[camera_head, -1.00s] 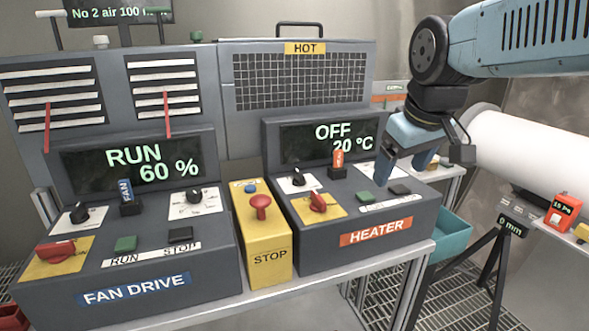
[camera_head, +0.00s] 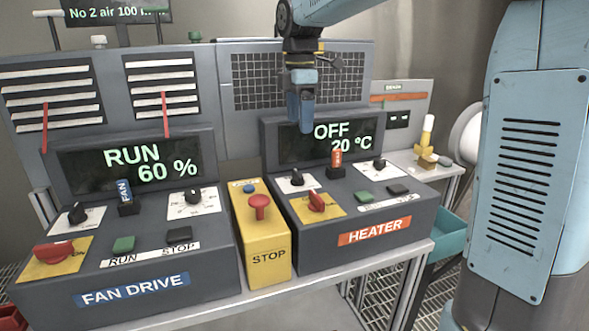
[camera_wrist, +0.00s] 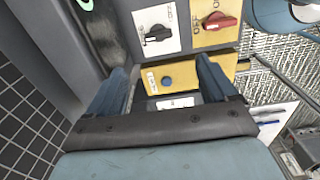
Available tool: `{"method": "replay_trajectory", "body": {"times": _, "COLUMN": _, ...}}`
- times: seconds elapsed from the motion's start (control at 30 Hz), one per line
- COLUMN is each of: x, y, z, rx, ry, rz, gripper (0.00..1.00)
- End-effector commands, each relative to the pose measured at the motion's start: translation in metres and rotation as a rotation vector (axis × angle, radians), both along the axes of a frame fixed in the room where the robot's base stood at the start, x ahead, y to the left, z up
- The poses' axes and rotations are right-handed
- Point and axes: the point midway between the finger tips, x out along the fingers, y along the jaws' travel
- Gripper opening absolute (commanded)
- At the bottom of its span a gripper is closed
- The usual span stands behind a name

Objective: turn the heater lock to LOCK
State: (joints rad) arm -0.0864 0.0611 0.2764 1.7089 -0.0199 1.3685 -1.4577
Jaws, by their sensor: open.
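The heater box (camera_head: 352,245) has an orange HEATER label and a display reading OFF, 20 °C. On its left side is a black knob (camera_head: 297,179) on a white plate; its lettering is too small to read. It also shows in the wrist view (camera_wrist: 157,34). An orange-tagged piece (camera_head: 336,163) stands upright behind, and another black knob (camera_head: 380,163) is at right. I cannot tell which one is the lock. My gripper (camera_head: 302,125) is open and empty, above the panel before the display. Its spread fingers (camera_wrist: 163,66) show in the wrist view.
A red knob (camera_head: 317,201) on a yellow plate sits close in front of the left black knob. The yellow STOP box (camera_head: 264,245) with a red button stands left. Green (camera_head: 364,198) and black (camera_head: 398,189) buttons are at right.

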Motion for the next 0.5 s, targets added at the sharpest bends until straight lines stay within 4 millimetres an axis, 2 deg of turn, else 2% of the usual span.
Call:
{"method": "replay_trajectory", "body": {"times": 0.17, "x": 0.003, "y": 0.003, "z": -0.008, "rx": 0.000, "ry": 0.008, "rz": 0.029, "gripper": 0.85}}
{"method": "replay_trajectory", "body": {"times": 0.27, "x": 0.003, "y": 0.003, "z": -0.020, "rx": 0.000, "ry": 0.008, "rz": 0.028, "gripper": 0.85}}
{"method": "replay_trajectory", "body": {"times": 0.5, "x": 0.003, "y": 0.003, "z": -0.062, "rx": -0.001, "ry": 0.010, "rz": 0.027, "gripper": 0.85}}
